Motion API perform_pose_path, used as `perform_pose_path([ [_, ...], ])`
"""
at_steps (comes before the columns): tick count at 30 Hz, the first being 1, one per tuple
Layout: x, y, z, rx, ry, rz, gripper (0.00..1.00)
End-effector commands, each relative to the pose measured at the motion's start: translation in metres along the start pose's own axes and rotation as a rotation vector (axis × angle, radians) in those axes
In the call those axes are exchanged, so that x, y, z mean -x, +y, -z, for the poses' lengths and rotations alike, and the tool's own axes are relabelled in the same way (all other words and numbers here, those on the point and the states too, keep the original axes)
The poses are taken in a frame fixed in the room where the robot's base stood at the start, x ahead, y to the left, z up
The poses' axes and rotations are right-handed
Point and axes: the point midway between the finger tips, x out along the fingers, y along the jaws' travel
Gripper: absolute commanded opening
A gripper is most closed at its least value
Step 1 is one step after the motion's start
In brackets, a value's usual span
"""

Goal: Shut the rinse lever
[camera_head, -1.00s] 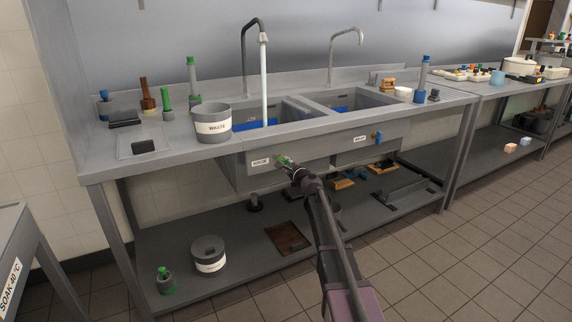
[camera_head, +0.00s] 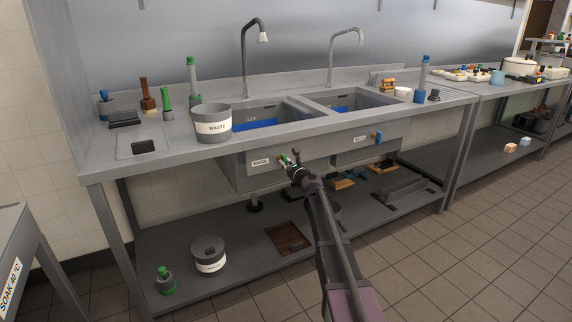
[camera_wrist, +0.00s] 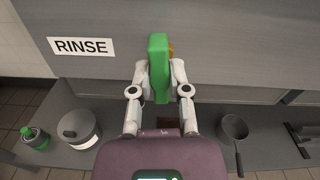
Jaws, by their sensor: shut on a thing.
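The rinse lever is a green handle (camera_wrist: 158,68) on the grey sink front, right of a white RINSE label (camera_wrist: 82,46). In the wrist view it stands upright between my two fingers. My gripper (camera_wrist: 159,80) is shut on it, one finger on each side. In the head view the green lever (camera_head: 284,160) shows just beyond my gripper (camera_head: 292,168), which hides part of it. The left tap (camera_head: 256,38) above the left basin (camera_head: 270,116) has no water running from it.
A second lever, blue (camera_head: 378,136), is on the sink front to the right. A WASTE bucket (camera_head: 212,124) stands on the counter at left.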

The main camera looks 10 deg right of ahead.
Motion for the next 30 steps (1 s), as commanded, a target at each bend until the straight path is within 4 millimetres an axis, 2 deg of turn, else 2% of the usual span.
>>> perform_pose_path([
  [2, -0.003, -0.002, 0.0, -0.069, 0.0, 0.004, 0.0],
  [3, -0.003, -0.002, 0.0, -0.092, 0.0, 0.004, 0.26],
  [6, -0.003, -0.002, 0.0, -0.085, 0.0, 0.004, 0.55],
  [20, 0.003, 0.0, 0.0, -0.081, 0.0, 0.001, 0.56],
  [30, 0.036, 0.001, 0.0, -0.081, 0.0, 0.001, 0.56],
])
